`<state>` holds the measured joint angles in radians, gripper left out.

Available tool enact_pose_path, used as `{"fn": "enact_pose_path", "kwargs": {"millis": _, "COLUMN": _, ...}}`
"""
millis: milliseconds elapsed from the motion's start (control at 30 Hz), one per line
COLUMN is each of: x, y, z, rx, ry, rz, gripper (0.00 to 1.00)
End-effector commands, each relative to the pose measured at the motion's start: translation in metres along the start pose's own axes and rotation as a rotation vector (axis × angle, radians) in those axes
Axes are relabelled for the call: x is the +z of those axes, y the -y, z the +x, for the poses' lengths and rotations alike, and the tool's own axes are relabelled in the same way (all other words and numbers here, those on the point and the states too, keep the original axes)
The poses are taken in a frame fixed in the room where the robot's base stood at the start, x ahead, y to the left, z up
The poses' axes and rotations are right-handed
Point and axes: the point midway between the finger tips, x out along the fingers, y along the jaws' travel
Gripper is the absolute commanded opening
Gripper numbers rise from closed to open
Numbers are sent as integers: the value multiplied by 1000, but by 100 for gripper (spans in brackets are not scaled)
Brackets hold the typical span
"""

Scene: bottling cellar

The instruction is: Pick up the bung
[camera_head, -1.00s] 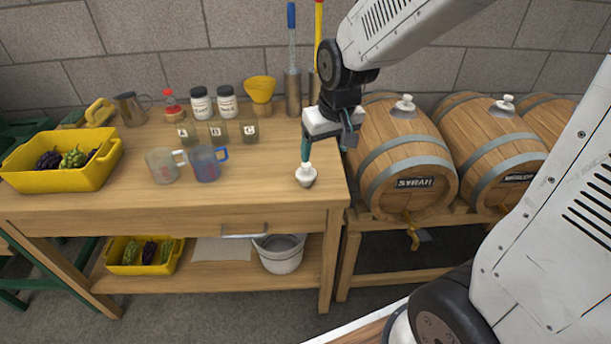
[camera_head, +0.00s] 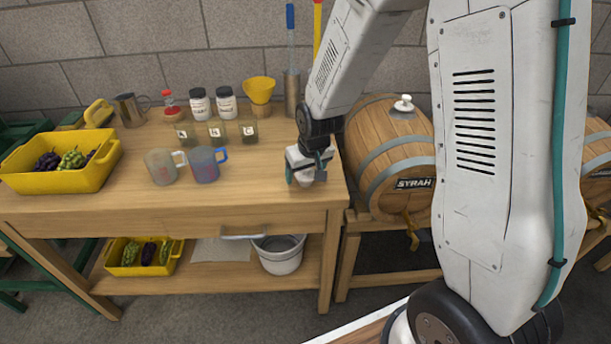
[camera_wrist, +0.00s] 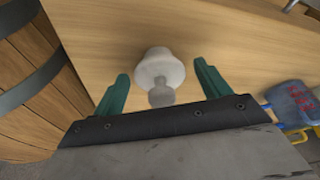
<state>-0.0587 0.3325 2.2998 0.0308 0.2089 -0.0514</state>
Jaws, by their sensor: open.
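The white bung (camera_wrist: 160,71) sits on the wooden bench top (camera_head: 250,185) near its right end, with its knob toward my gripper in the wrist view. My gripper (camera_wrist: 163,88) is open, with one green finger on each side of the bung and a gap on both sides. In the head view my gripper (camera_head: 306,178) is low over the right end of the bench, and it mostly hides the bung there.
The Syrah barrel (camera_head: 390,150), with its own white bung (camera_head: 404,103) on top, stands close to the right of the bench. Measuring jugs (camera_head: 205,164), small jars (camera_head: 217,132) and a yellow crate (camera_head: 60,178) stand farther left. The bench front is clear.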

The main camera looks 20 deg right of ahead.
Motion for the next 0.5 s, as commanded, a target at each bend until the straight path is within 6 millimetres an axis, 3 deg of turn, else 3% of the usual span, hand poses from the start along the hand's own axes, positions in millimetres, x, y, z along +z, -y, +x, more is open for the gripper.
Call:
{"fn": "enact_pose_path", "kwargs": {"millis": 267, "x": 0, "y": 0, "z": 3, "rx": 0, "ry": 0, "rz": 0, "gripper": 76}}
{"fn": "enact_pose_path", "kwargs": {"millis": 433, "x": 0, "y": 0, "z": 3, "rx": 0, "ry": 0, "rz": 0, "gripper": 29}}
{"fn": "enact_pose_path", "kwargs": {"millis": 500, "x": 0, "y": 0, "z": 3, "rx": 0, "ry": 0, "rz": 0, "gripper": 29}}
